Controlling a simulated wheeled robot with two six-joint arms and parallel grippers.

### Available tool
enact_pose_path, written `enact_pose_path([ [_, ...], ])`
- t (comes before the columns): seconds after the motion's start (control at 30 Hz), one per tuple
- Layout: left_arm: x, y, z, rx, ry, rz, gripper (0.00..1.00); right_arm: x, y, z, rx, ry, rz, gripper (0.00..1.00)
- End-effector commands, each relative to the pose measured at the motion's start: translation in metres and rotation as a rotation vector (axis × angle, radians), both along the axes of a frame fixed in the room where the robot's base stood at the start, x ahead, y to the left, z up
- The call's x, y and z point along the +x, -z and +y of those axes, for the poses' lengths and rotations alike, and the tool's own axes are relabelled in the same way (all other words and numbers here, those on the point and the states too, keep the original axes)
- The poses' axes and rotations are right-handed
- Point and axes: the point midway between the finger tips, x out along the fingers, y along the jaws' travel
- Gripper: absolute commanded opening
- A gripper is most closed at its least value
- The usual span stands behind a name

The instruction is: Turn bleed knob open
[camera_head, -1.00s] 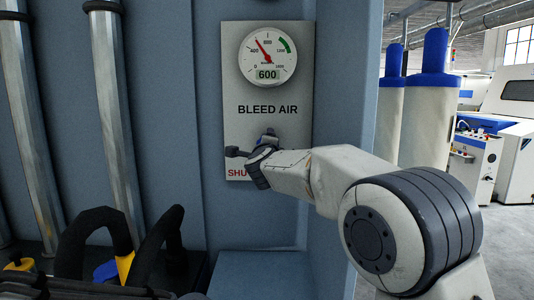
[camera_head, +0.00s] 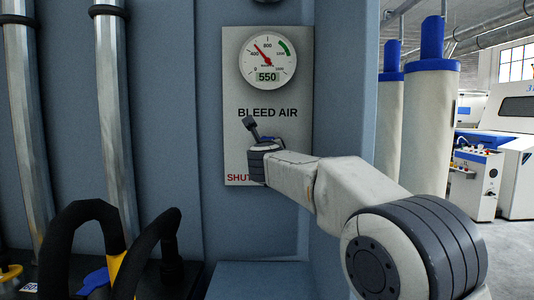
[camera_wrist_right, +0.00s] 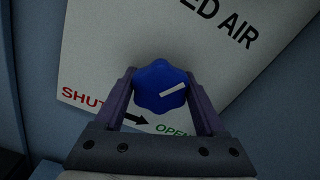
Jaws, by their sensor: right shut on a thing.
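The bleed knob (camera_wrist_right: 160,87) is a blue lobed knob with a white pointer mark, in the middle of the right wrist view. My right gripper (camera_wrist_right: 161,92) has its two fingers closed on either side of it. In the head view my right gripper (camera_head: 262,142) reaches the lower part of the white BLEED AIR panel (camera_head: 236,85) and mostly hides the knob. A red SHUT label, a black arrow and a green OPEN label show below the knob in the right wrist view. The gauge (camera_head: 267,58) above reads 550. My left gripper is not in view.
Metal pipes (camera_head: 112,110) run down the blue wall at the left. Black hose loops (camera_head: 85,215) stand at the lower left. A blue ledge (camera_head: 255,280) sits below the panel. White machines and open floor lie to the right.

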Motion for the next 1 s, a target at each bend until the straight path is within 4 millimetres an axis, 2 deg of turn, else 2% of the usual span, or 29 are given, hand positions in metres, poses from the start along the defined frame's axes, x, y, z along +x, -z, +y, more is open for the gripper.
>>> enact_pose_path([
  [0.2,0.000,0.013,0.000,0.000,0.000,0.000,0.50,0.001,0.004,0.000,0.192,0.001,0.003,0.17],
  [0.5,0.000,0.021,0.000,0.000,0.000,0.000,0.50,0.001,0.004,0.000,0.383,0.001,0.004,0.17],
  [1.0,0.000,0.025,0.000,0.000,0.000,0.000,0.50,0.001,0.003,0.000,0.482,0.002,0.006,0.17],
])
